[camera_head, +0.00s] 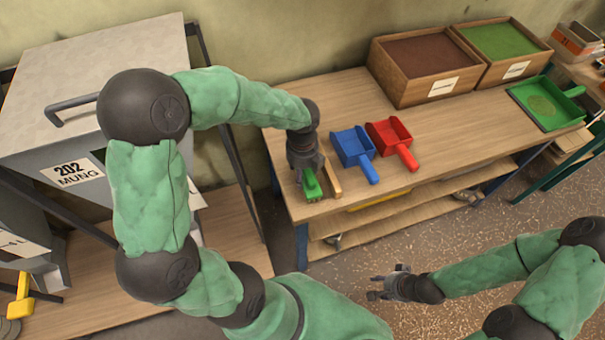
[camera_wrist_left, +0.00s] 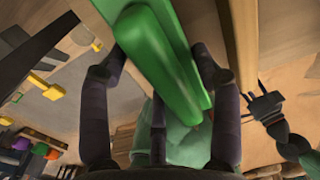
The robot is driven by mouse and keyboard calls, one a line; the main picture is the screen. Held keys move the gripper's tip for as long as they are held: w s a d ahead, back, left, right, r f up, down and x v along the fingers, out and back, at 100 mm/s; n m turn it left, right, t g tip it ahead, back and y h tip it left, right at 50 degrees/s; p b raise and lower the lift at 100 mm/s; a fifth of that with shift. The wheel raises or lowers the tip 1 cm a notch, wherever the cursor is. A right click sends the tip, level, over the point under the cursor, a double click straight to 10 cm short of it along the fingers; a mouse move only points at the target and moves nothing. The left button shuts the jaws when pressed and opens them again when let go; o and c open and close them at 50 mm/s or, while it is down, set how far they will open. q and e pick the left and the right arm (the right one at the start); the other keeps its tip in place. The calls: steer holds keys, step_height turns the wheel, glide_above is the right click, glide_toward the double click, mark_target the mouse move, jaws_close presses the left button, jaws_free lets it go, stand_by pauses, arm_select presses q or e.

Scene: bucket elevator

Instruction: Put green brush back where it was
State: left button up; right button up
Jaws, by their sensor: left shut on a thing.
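The green brush (camera_head: 312,186) is at the left end of the workbench, near its front edge. My left gripper (camera_head: 305,166) points down over it and is shut on it. In the left wrist view the brush (camera_wrist_left: 165,62) runs between the dark fingers. I cannot tell whether it touches the bench top. A tan wooden strip (camera_head: 333,181) stands just right of the brush, and it also shows in the left wrist view (camera_wrist_left: 241,45). My right gripper (camera_head: 378,286) is empty and open, over the floor in front of the bench.
Blue (camera_head: 352,147) and red (camera_head: 388,134) scoops lie right of the strip. Two wooden boxes, one with brown (camera_head: 420,82) and one with green contents (camera_head: 508,72), stand behind. A green dustpan (camera_head: 545,104) lies at the far right. A grey machine (camera_head: 75,150) stands left. Bare bench top lies between.

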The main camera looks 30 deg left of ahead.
arm_select(q)
steer(key=shift+f, duration=0.3)
steer(key=shift+f, duration=0.15)
steer(key=o, duration=1.1)
step_height(320, 180, up, 12)
steer(key=p, duration=0.4)
